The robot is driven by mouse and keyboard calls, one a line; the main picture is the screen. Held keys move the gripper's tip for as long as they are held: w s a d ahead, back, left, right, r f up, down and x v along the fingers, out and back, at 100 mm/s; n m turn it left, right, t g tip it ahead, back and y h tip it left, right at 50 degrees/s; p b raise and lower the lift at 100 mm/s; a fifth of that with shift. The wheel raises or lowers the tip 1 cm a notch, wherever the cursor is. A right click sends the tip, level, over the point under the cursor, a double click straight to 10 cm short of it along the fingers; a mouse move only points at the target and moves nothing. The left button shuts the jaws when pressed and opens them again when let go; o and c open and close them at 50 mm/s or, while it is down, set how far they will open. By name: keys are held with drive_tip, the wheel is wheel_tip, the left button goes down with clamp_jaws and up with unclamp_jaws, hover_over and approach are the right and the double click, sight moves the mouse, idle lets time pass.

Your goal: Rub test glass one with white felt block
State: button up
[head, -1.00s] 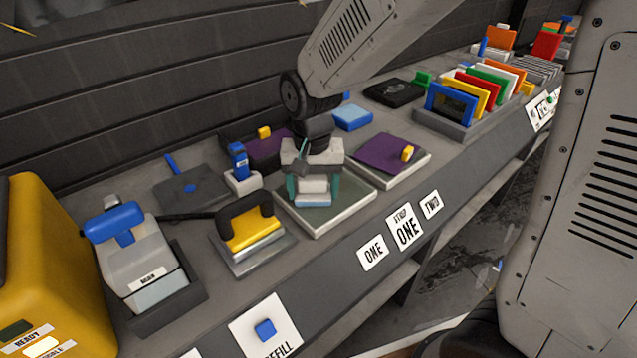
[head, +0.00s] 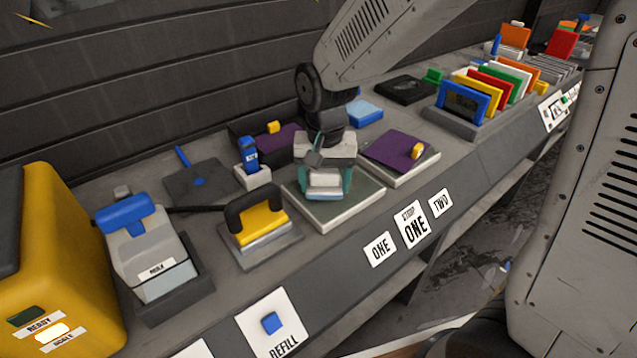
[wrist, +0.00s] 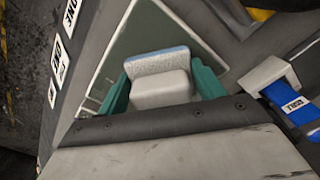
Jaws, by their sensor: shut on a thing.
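Test glass one (head: 351,210) is a greenish pane on a white-edged base, behind the label ONE on the shelf front. It also shows in the wrist view (wrist: 125,50). My gripper (head: 325,188) is above this glass, its teal fingers shut on the white felt block (head: 325,180). The block has a white grip and a pale blue lower layer, and it also shows in the wrist view (wrist: 160,85). The block is low over the glass, near its middle; I cannot tell whether its underside touches the pane.
A yellow squeegee with a black handle (head: 257,225) stands left of the glass. A second glass with purple film (head: 397,150) is at its right. A blue bottle in a white holder (head: 249,157) stands behind left. A spray unit (head: 145,250) is farther left.

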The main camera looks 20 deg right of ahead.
sight(357, 175)
drive_tip(key=shift+w+d+f, duration=0.1)
drive_tip(key=shift+w+d, duration=0.2)
drive_tip(key=shift+d, duration=0.45)
drive_tip(key=shift+w+d+f, duration=0.1)
drive_tip(key=shift+w+d, duration=0.2)
drive_tip(key=shift+d, duration=0.4)
drive_tip(key=shift+w+d+r, duration=0.1)
drive_tip(key=shift+w+d, duration=0.25)
drive_tip(key=shift+d, duration=0.4)
drive_tip(key=shift+w+d+r, duration=0.1)
drive_tip(key=shift+w+d, duration=0.2)
drive_tip(key=shift+d, duration=0.45)
drive_tip(key=shift+w+d+f, duration=0.15)
drive_tip(key=shift+w+d, duration=0.1)
drive_tip(key=shift+d, duration=0.5)
drive_tip(key=shift+w+d+f, duration=0.1)
drive_tip(key=shift+w+d, duration=0.15)
drive_tip(key=shift+d, duration=0.45)
drive_tip(key=shift+r, duration=3.05)
drive_tip(key=shift+w, duration=0.1)
drive_tip(key=shift+r, duration=1.5)
